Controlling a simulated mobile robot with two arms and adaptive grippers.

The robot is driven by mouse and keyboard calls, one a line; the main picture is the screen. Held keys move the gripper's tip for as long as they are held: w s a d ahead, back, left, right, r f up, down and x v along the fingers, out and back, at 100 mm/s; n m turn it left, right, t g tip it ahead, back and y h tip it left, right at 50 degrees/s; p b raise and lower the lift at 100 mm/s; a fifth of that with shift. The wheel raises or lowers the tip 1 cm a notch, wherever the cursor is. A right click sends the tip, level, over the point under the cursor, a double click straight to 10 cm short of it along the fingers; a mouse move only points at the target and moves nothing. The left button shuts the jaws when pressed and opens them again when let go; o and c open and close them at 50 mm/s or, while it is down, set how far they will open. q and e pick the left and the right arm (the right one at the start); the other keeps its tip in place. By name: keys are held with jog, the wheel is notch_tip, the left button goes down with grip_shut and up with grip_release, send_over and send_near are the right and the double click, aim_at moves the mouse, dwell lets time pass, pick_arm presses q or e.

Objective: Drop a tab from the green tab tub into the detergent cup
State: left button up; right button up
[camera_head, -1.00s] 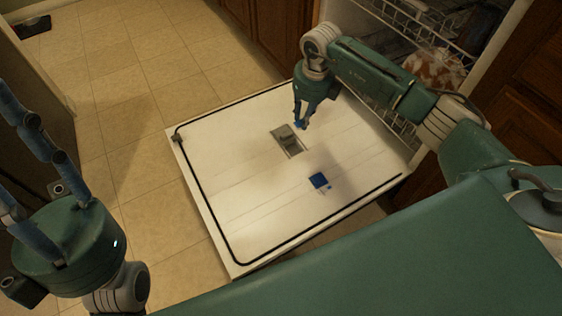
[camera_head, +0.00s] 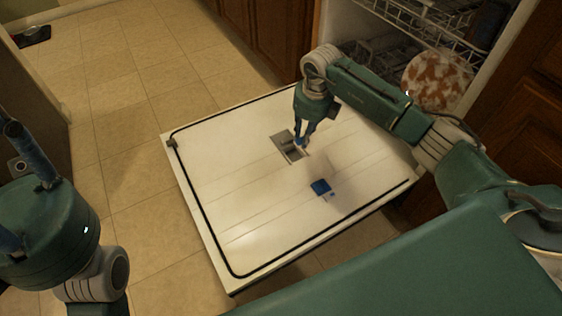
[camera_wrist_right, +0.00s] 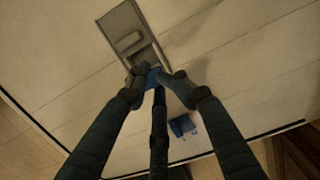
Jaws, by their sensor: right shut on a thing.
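The detergent cup (camera_head: 283,139) is a grey recessed rectangle in the white inner face of the lowered dishwasher door. It also shows at the top of the right wrist view (camera_wrist_right: 118,27). My right gripper (camera_head: 300,146) points down at the cup's right edge. In the right wrist view, its fingers (camera_wrist_right: 155,77) are shut on a small blue tab (camera_wrist_right: 152,78), mostly hidden between the fingertips, at the cup's near end. My left gripper (camera_head: 22,165) is at the left edge, its fingertips cut off. I do not see the green tab tub.
A small blue block (camera_head: 321,187) lies on the dishwasher door (camera_head: 240,215), nearer me than the cup; it also shows in the right wrist view (camera_wrist_right: 182,125). A wire rack (camera_head: 430,25) and a brown-and-white patterned plate (camera_head: 437,80) are inside the dishwasher.

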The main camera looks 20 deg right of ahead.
jog(key=o, duration=1.2)
jog(key=shift+r, duration=0.1)
jog(key=r, duration=0.4)
jog(key=s+r, duration=0.1)
jog(key=r, duration=0.6)
jog(key=shift+s+d+r, duration=0.1)
jog(key=shift+s+r, duration=0.15)
jog(key=shift+r, duration=0.1)
